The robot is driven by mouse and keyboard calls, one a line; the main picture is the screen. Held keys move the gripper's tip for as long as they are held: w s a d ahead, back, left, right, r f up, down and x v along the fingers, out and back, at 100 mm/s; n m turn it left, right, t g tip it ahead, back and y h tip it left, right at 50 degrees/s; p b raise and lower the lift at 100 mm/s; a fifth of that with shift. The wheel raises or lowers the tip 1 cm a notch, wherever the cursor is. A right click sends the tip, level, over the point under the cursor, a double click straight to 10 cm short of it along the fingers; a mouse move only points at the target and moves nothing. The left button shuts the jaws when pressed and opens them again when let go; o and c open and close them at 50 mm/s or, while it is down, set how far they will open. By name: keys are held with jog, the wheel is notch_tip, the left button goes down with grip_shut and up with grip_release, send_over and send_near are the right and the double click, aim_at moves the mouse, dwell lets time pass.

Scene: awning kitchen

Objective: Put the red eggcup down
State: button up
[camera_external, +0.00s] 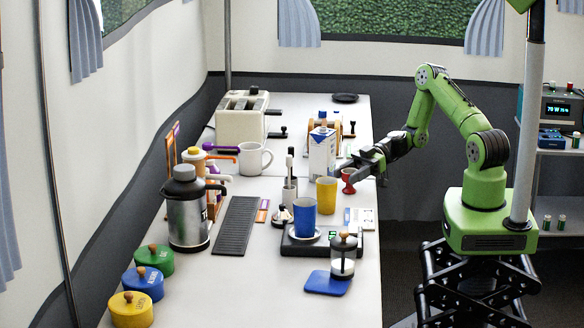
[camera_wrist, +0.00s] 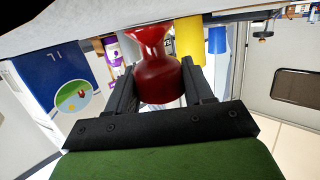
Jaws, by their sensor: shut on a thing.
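The red eggcup (camera_external: 348,182) is upright at the right side of the white counter (camera_external: 270,290), beside a milk carton and a yellow cup. My gripper (camera_external: 360,170) reaches in from the right and is shut on the eggcup. In the wrist view, which is upside down, the red eggcup (camera_wrist: 158,75) sits between the two dark fingers of my gripper (camera_wrist: 160,88). Its foot points to the counter surface at the top of that picture. I cannot tell whether the foot touches the counter or is just above it.
The milk carton (camera_external: 322,153) stands just left of the eggcup. The yellow cup (camera_external: 326,195) is close in front, with a blue cup (camera_external: 304,217) on a dark device nearby. A French press (camera_external: 343,256) stands nearer. The counter's right edge is close to the eggcup.

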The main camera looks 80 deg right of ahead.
jog(key=shift+r, duration=0.1)
jog(key=shift+f, duration=0.25)
jog(key=o, duration=1)
jog(key=shift+o, duration=0.2)
jog(key=shift+r, duration=0.2)
